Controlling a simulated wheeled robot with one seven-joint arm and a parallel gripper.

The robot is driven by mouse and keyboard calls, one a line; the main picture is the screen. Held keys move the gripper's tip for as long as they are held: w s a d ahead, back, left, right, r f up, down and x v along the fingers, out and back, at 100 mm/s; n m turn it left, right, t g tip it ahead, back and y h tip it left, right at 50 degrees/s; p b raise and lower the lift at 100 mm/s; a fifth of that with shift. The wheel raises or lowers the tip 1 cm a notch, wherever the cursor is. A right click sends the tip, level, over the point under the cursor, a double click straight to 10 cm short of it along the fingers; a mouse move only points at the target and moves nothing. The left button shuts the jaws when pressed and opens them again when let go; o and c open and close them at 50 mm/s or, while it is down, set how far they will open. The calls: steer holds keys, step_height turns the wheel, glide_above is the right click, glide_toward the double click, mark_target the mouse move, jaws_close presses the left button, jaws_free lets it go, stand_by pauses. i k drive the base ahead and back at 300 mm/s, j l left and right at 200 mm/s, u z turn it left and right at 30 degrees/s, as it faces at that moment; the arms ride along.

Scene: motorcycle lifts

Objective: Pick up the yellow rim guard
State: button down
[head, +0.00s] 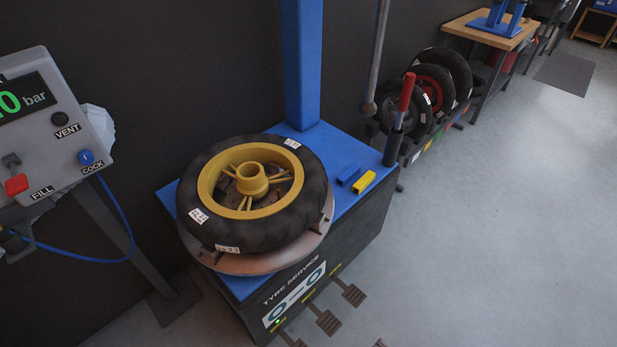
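The yellow rim guard (364,182) is a small bright yellow block. It lies on the blue top of the tyre machine (320,144), near its right edge. My gripper does not show in the head view.
A tyre on a yellow rim (210,208) lies flat on the machine's turntable, left of the guard. A red-handled lever (406,92) stands upright in a dark holder behind the guard. A blue column (302,70) rises at the back. Pedals (328,321) stick out in front. Open floor lies right.

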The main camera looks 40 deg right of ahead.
mark_target(361, 184)
steer(key=i+z, duration=0.1)
steer(key=z, duration=0.3)
steer(key=i+j+z, duration=0.1)
steer(key=z, duration=0.25)
steer(key=i+j+z, duration=0.1)
steer(key=j+z, duration=0.15)
steer(key=z, duration=0.15)
